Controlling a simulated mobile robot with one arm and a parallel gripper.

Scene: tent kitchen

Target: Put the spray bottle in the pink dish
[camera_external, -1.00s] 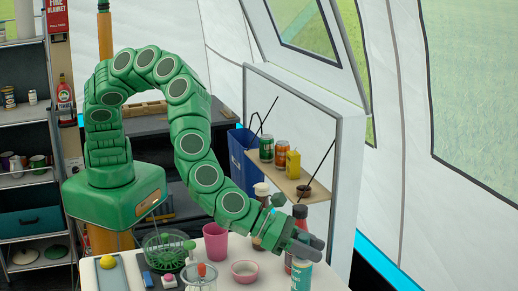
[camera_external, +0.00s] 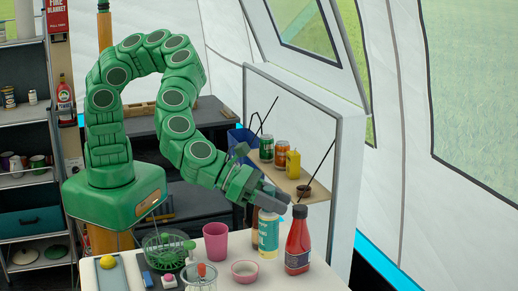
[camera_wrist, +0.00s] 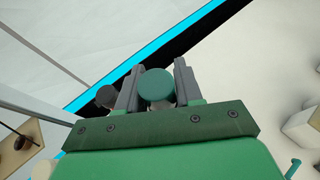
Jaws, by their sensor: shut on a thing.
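The spray bottle (camera_external: 268,236), cream and teal with a teal top, is upright in my gripper (camera_external: 273,203). The jaws are shut on its top; in the wrist view, the round teal top (camera_wrist: 156,84) sits between the two grey fingers (camera_wrist: 157,74). The pink dish (camera_external: 245,279) is a small round bowl on the white table, just left of and nearer the camera than the bottle. It looks empty. I cannot tell how far the bottle's base is above the table.
A red sauce bottle (camera_external: 298,245) with a dark cap stands right of the held bottle. A brown bottle (camera_external: 254,222) is partly hidden behind it. A pink cup (camera_external: 216,243), a green wire basket (camera_external: 165,250) and a glass jar (camera_external: 201,279) stand left of the dish.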

